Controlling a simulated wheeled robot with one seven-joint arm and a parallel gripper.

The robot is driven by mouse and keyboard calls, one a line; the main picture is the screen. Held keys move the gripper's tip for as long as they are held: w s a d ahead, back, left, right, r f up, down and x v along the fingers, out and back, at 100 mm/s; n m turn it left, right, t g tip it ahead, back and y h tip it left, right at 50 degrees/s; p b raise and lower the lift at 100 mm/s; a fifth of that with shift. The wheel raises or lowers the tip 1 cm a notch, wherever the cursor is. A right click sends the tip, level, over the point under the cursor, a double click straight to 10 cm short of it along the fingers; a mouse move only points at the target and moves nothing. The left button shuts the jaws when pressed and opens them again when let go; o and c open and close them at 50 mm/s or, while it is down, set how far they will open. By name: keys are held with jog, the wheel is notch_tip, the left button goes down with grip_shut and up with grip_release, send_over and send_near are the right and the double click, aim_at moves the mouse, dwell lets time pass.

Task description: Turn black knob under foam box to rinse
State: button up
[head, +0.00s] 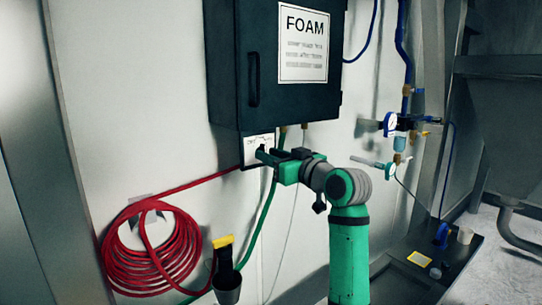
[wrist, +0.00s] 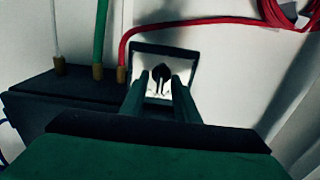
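The black foam box (head: 275,65) hangs on the wall with a white FOAM sign on its front. Below its lower left edge is a white plate (head: 258,143) carrying the black knob. In the wrist view the black knob (wrist: 161,71) shows against the bright plate, beyond and between my two fingertips. My gripper (head: 265,155) reaches to the plate from the right. In the wrist view my gripper (wrist: 160,82) has its green fingers apart, with a gap between them. I cannot tell whether they touch the knob. The plate's markings are too small to read.
A red hose (head: 150,250) is coiled on the wall at lower left, and its line runs up to the box. A green hose (head: 262,215) hangs below the box. Blue pipes and gauges (head: 392,125) are on the wall to the right.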

jog(key=v, duration=1)
jog(key=shift+s, duration=0.15)
jog(key=shift+d, duration=0.15)
jog(key=shift+f, duration=0.1)
